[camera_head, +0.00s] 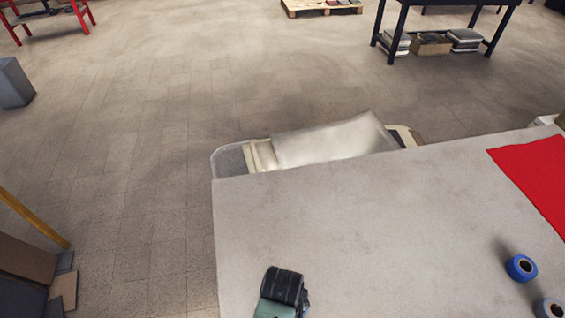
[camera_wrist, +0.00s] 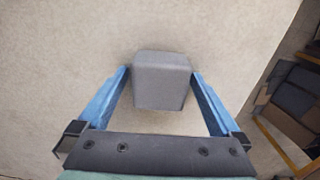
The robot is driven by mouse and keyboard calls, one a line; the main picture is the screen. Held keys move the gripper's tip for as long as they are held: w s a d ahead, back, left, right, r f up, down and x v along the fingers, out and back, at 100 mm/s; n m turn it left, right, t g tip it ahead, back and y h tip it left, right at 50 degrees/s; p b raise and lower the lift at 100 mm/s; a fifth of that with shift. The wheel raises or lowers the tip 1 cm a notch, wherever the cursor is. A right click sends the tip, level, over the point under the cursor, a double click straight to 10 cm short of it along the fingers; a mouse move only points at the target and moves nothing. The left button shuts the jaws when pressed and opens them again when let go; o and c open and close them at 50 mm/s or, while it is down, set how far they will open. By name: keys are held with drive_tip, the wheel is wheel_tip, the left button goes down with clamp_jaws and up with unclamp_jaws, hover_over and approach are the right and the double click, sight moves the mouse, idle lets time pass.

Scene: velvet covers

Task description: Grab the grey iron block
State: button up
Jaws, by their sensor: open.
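The grey iron block (camera_wrist: 161,82) stands on the pale tabletop in the wrist view, a smooth grey piece with rounded edges. My gripper (camera_wrist: 161,75) is open, with one blue finger on each side of the block. The fingertips reach alongside its far part, and I cannot tell whether either touches it. In the head view my gripper (camera_head: 283,290) shows as a dark and teal shape over the near left part of the table (camera_head: 350,220). The block is not visible there, apparently hidden by my gripper.
A red cloth (camera_head: 537,175) lies at the table's right, with a blue tape roll (camera_head: 521,268) and a greyish roll (camera_head: 549,309) nearer. A cart with a pale sheet (camera_head: 335,141) stands behind the far edge. The table's middle is clear. Boxes (camera_head: 28,258) stand on the left floor.

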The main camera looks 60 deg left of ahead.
drive_tip(key=shift+c, duration=0.3)
clamp_jaws()
drive_tip(key=shift+r, duration=0.1)
drive_tip(key=shift+a, duration=0.1)
